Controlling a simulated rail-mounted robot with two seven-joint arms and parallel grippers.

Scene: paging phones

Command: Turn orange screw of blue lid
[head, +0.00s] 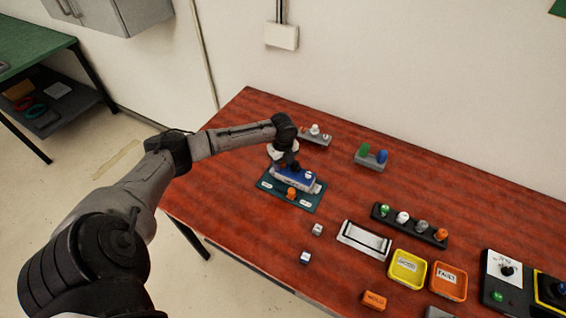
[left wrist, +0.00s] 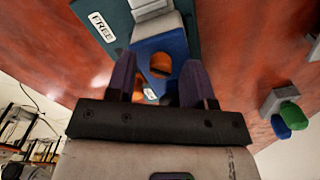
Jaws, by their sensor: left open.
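The blue lid (head: 293,177) lies on a grey device on the teal plate (head: 266,187) at the table's left part. In the left wrist view the blue lid (left wrist: 172,44) shows an orange screw (left wrist: 160,66) in a dark-edged round spot. My left gripper (head: 287,164) is over the lid in the head view, pointing down. In the left wrist view its open fingers (left wrist: 160,82) stand on either side of the screw, with nothing held. Whether they touch the lid, I cannot tell. My gripper hides part of the lid in the head view. My right gripper is not in view.
An orange knob (head: 291,192) stands at the plate's front. Behind are a grey block with small knobs (head: 316,134) and one with green and blue pieces (head: 371,157). To the right are a black knob strip (head: 409,225) and yellow (head: 407,268) and orange trays (head: 448,281).

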